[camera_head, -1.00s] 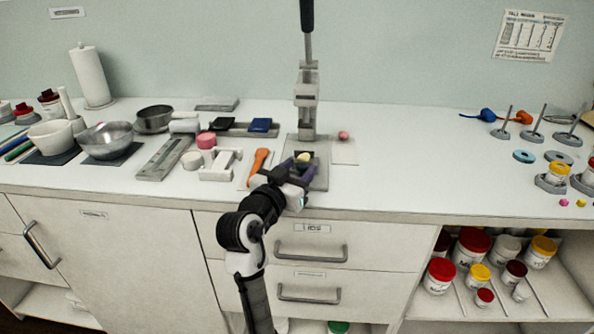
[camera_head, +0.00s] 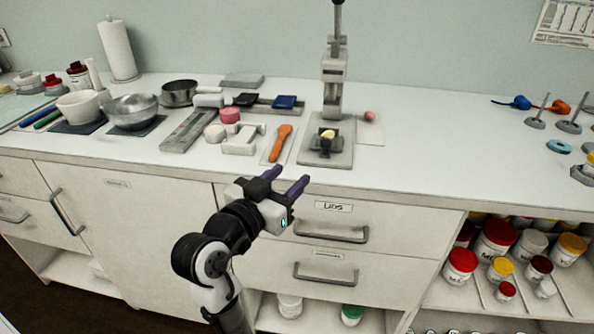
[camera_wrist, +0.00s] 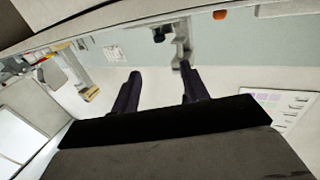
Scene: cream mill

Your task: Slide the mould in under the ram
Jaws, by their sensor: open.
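The press (camera_head: 335,75) stands at the back of the bench, its column and upright lever over a grey base plate (camera_head: 340,160). The mould, a small dark block (camera_head: 325,149) with a pale yellow lump (camera_head: 328,134) on top, sits on this plate. It is in front of the column, not clearly under the ram. My gripper (camera_head: 287,180) is open and empty, in front of the bench edge and nearer the camera than the mould, apart from it. In the wrist view the two dark fingers (camera_wrist: 160,75) are spread with nothing between them.
An orange spatula (camera_head: 280,142) lies left of the plate, beside a white stand (camera_head: 243,140). A pink ball (camera_head: 369,116) sits on a white sheet (camera_head: 370,134) to the right. Drawers with handles (camera_head: 330,233) are below the bench edge.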

